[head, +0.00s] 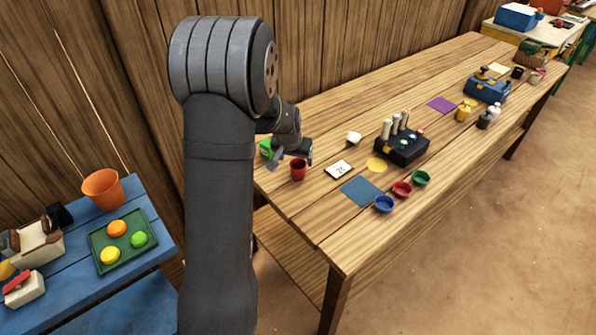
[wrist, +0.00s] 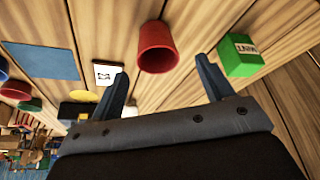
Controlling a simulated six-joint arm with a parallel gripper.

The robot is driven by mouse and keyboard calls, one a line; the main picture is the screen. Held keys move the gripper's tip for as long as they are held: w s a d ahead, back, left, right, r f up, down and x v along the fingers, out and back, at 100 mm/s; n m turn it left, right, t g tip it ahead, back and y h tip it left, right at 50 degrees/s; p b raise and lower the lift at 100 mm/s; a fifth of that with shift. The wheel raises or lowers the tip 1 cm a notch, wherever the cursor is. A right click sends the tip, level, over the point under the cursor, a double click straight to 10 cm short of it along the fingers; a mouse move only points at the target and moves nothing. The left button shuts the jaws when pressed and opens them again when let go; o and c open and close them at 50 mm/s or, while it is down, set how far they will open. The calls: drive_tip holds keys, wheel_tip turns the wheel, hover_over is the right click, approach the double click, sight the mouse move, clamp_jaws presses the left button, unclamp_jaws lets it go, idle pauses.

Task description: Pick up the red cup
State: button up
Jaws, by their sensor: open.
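The red cup (head: 298,170) stands on the wooden table near its left end, in front of my gripper in the head view. In the wrist view the red cup (wrist: 157,47) shows ahead of and between my two fingers, apart from both. My gripper (head: 291,160) is open and empty, just behind and left of the cup. In the wrist view its fingertips (wrist: 160,72) are spread wide. I cannot tell the exact gap between the fingers and the cup.
A green block (wrist: 240,56) sits beside the cup, near one finger. A white numbered card (head: 338,169), a blue mat (head: 361,192) and small bowls (head: 402,189) lie to the right. A black rack (head: 402,150) stands further right. A blue bench (head: 152,225) is at left.

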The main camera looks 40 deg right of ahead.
sight(299, 166)
drive_tip(key=shift+x, duration=3.4)
drive_tip(key=shift+s+d, duration=0.1)
drive_tip(key=c, duration=1)
drive_tip(key=shift+r, duration=0.15)
drive_tip(key=shift+c, duration=0.2)
